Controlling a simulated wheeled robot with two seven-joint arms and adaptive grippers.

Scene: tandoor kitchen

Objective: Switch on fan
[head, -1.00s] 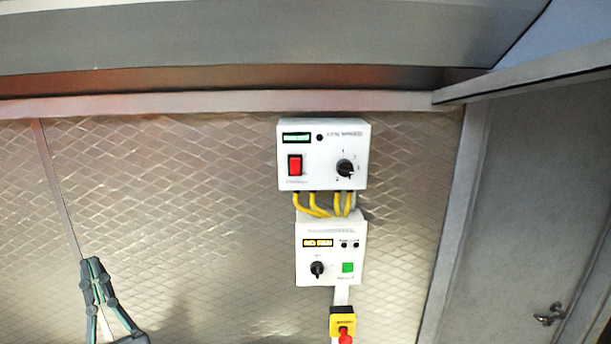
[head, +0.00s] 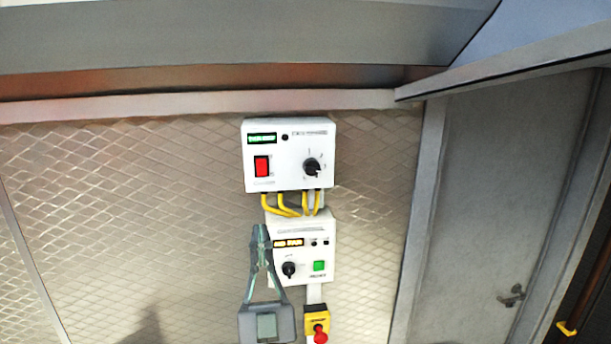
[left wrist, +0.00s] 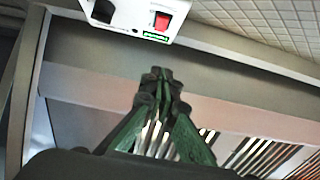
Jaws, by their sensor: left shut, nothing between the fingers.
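The upper white control box (head: 290,180) is on the tiled wall, with a red rocker switch (head: 261,166), a black dial (head: 312,167) and a lit green display (head: 262,139). Below it is a lower white box (head: 325,235) with an orange display (head: 288,243), a black knob (head: 289,269) and a green button (head: 319,266). My left gripper (head: 260,232) is shut and empty, its tips in front of the lower box's left edge, below the red switch. In the left wrist view, the fingertips (left wrist: 162,76) point toward the upper box, seen upside down with its red switch (left wrist: 162,22). I cannot tell which control is the fan's.
Yellow cables (head: 285,206) link the two boxes. A red stop button on a yellow base (head: 317,322) is below them. A metal hood (head: 220,40) runs above. A grey door (head: 480,200) stands at the right. The tiled wall left of the boxes is clear.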

